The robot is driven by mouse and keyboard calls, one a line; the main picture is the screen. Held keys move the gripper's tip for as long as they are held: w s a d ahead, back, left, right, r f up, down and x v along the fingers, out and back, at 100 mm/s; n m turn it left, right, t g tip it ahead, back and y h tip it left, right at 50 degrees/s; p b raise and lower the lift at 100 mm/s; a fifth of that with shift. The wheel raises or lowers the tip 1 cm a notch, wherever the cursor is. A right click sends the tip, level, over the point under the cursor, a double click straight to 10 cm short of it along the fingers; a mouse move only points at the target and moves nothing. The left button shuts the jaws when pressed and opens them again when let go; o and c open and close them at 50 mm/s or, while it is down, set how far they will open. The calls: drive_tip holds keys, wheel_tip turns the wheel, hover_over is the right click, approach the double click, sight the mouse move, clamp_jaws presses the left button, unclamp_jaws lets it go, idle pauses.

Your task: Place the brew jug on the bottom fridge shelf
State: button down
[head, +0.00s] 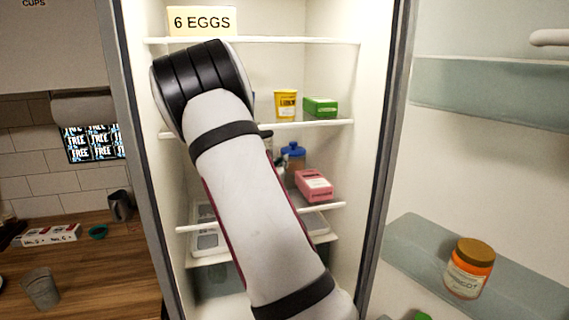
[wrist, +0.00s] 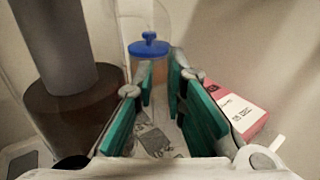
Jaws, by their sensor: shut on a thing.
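The brew jug (wrist: 75,105) appears as a large clear vessel with dark brown liquid and a grey column inside, very close at the left of the wrist view. My gripper (wrist: 160,75), with teal finger pads, is beside it; the jaws are shut on it, but the exact hold is hard to see. The open fridge has a lower shelf (head: 337,206), where a pink carton (head: 313,184) and a blue-lidded jar (head: 293,154) stand. The carton (wrist: 240,106) and jar (wrist: 149,48) also show in the wrist view.
A yellow tub (head: 286,103) and green carton (head: 320,107) stand on the shelf above. An egg box (head: 202,21) is on the top shelf. The open door at right holds an orange jar (head: 470,268). A wooden counter (head: 112,262) lies left.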

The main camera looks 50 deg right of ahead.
drive_tip(key=shift+w+d+f, duration=0.2)
drive_tip(key=shift+w+d, duration=0.1)
drive_tip(key=shift+d, duration=0.4)
drive_tip(key=shift+w+d+f, duration=0.25)
drive_tip(key=shift+w+d, duration=0.1)
drive_tip(key=shift+d, duration=0.4)
drive_tip(key=shift+w+d+f, duration=0.2)
drive_tip(key=shift+w+d, duration=0.1)
drive_tip(key=shift+d, duration=0.4)
drive_tip(key=shift+f, duration=0.1)
drive_tip(key=c, duration=1.6)
unclamp_jaws()
drive_tip(key=shift+f, duration=0.1)
drive_tip(key=shift+c, duration=0.2)
